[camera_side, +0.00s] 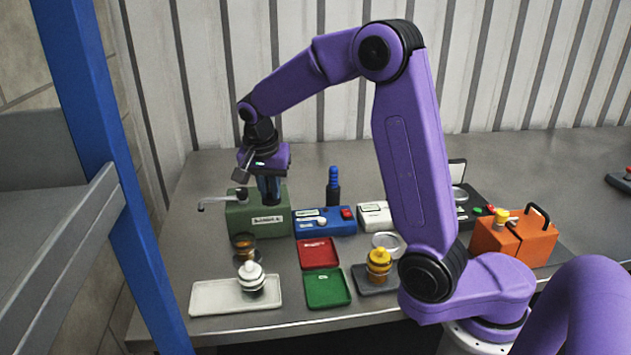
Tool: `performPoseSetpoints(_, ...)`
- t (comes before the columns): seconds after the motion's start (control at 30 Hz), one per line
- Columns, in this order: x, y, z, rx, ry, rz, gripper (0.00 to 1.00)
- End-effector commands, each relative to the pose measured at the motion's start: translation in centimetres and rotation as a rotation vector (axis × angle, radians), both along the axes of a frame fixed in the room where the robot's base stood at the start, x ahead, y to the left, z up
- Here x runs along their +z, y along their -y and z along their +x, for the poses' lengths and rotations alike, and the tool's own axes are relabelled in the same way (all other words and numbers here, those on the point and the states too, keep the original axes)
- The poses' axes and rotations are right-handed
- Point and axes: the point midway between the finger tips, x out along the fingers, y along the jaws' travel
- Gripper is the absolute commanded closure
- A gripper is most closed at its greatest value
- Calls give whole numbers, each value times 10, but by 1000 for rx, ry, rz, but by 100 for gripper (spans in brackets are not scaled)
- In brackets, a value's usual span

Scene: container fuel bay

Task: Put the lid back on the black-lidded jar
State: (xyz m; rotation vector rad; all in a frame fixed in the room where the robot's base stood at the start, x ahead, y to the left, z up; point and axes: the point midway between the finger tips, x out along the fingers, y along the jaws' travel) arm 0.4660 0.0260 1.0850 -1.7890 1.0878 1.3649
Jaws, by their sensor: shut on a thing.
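My gripper (269,188) points down in front of the green box at the back left. It is shut on a small dark thing at its fingertips, which looks like the black lid (272,201); the fingers partly hide it. A lidless glass jar with a dark rim and amber contents (245,249) stands upright below and to the left of my gripper, clear of it, behind the white tray. A white-lidded jar (251,275) stands on the tray. A yellow-lidded jar (378,263) stands on a dark grey pad at the right.
The green box (245,222) with a tap stands close to my gripper. A blue box (325,228), dark bottle (333,190), red tray (318,254), green tray (327,289) and white tray (208,297) are nearby. An orange case (520,243) is at the right.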

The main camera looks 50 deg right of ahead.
Motion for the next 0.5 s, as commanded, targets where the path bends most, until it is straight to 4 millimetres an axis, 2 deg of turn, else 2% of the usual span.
performPoseSetpoints(0.03,-3,-14,10,30,-2,-1,100)
performPoseSetpoints(0.2,-7,-46,28,86,-1,-3,100)
performPoseSetpoints(0.33,-9,-60,34,107,1,-3,100)
performPoseSetpoints(0.5,-14,-63,36,113,0,-4,100)
